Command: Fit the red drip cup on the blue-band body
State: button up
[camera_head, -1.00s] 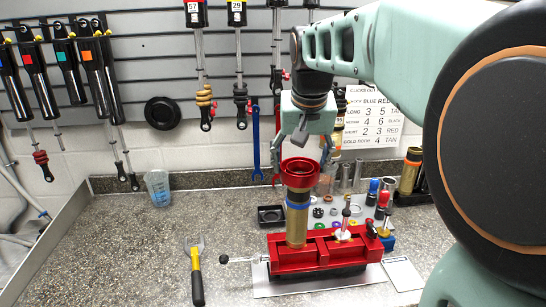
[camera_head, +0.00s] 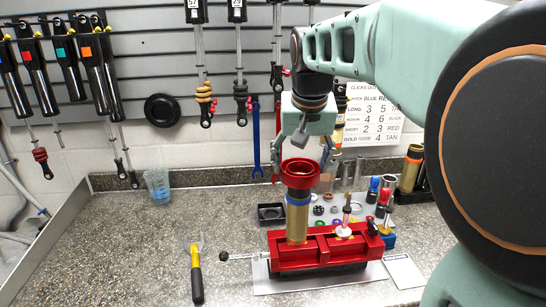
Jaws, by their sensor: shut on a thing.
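The red drip cup (camera_head: 300,172) is a wide-rimmed ring at the top of the gold blue-band body (camera_head: 297,222). Its narrow lower part meets the body's top just above the blue band (camera_head: 298,198); I cannot tell whether it is fully seated. The body stands upright in the red vise (camera_head: 325,252). My gripper (camera_head: 302,163) comes down from above, its fingers on either side of the cup, shut on it. The finger contacts are partly hidden behind the cup's rim.
A thin rod with a white disc (camera_head: 343,232) stands in the vise to the right. A small black tray (camera_head: 271,214) lies behind left, coloured rings and bottles behind right.

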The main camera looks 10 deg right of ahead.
jog(key=shift+f, duration=0.25)
jog(key=shift+f+b, duration=1.5)
jog(key=shift+f, duration=0.25)
jog(key=o, duration=1.3)
jog(key=shift+r, duration=0.1)
jog(key=v, duration=0.7)
jog(key=shift+s+r, duration=0.1)
jog(key=shift+r, duration=0.05)
